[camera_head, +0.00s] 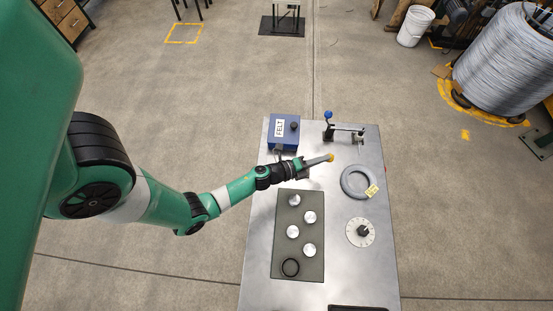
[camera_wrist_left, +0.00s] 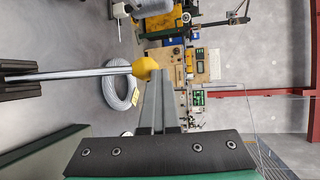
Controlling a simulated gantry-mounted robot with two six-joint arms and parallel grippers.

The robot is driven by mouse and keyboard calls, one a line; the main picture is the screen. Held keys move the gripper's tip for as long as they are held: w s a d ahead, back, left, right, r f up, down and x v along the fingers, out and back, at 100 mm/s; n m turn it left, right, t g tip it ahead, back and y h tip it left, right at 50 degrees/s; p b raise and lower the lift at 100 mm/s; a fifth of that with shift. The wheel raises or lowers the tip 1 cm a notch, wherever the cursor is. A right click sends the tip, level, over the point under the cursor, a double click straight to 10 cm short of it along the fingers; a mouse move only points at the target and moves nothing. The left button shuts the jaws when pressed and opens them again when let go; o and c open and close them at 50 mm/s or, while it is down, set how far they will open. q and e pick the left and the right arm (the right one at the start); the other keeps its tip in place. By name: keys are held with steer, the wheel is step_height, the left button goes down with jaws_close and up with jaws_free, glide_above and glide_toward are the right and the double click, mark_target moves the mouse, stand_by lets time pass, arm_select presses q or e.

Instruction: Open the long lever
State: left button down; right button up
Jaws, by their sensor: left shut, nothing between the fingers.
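The long lever appears to be the metal rod with a yellow knob (camera_head: 331,157) at its end, above the upper middle of the table. In the left wrist view the rod (camera_wrist_left: 85,73) comes in from the left out of a dark block, and its yellow knob (camera_wrist_left: 145,68) sits right beside my fingertips. My left gripper (camera_head: 322,160) is shut and empty, its tips at the knob. I cannot tell whether they touch. The lever's base is hard to make out in the head view behind my gripper. My right gripper is not in view.
A blue FELT box (camera_head: 284,133) and a blue-knobbed clamp (camera_head: 345,130) stand at the table's far edge. A grey ring coil (camera_head: 355,182) and a dial (camera_head: 360,232) lie on the right. A dark mat (camera_head: 285,255) holds several metal discs and a black ring.

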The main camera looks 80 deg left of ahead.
arm_select(q)
steer(key=shift+f, duration=0.15)
stand_by(0.3)
steer(key=s+d+r+p, duration=0.3)
steer(key=s+r+p, duration=0.5)
steer(key=s, duration=0.2)
steer(key=shift+s+d+r, duration=0.2)
steer(key=shift+d+r, duration=0.15)
steer(key=shift+r, duration=0.05)
